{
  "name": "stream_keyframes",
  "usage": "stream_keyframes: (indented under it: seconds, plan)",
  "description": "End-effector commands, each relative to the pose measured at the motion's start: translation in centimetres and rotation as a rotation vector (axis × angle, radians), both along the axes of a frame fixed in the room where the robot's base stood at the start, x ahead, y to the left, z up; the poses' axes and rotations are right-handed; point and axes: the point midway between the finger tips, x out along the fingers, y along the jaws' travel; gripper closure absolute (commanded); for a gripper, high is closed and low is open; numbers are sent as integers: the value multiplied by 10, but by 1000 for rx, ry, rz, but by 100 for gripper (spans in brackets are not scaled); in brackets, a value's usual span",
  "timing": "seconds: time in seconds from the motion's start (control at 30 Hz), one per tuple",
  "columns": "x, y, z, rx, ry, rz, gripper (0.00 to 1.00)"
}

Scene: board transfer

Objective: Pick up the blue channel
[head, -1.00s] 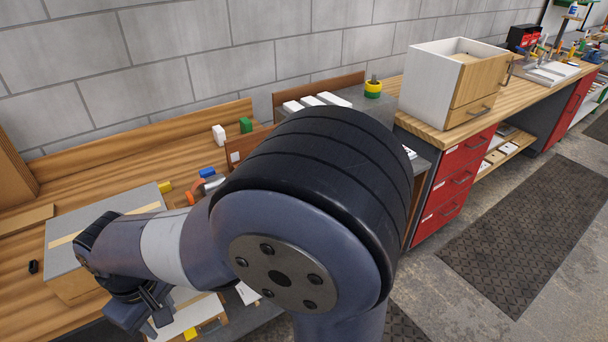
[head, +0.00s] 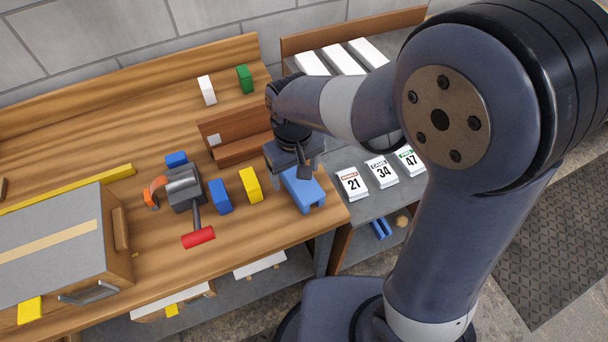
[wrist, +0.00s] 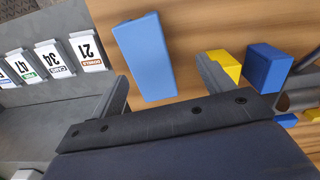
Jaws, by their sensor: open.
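The blue channel (head: 308,194) lies on the wooden bench near its front right corner, with its legs facing down. In the wrist view the blue channel (wrist: 145,55) shows as a plain long blue face between my two fingers. My gripper (head: 293,166) is open and empty, just above and behind the channel in the head view. In the wrist view my gripper (wrist: 163,82) has one finger on each side of the channel, and a gap shows on both sides. Whether the fingertips reach down beside it I cannot tell.
A brown wooden stand (head: 235,137) is behind. Numbered cards (head: 352,184) lie right, on a lower grey surface. Another blue piece (head: 381,229) sits below.

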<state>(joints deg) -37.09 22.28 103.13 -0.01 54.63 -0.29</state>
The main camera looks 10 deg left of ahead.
Motion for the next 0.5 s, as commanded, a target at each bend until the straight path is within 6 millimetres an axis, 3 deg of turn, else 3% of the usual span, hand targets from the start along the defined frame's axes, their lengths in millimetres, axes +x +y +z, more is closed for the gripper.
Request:
stream_keyframes:
  seconds: [0.5]
  plan:
    - [7, -1, -49, -2, 3, -1, 20]
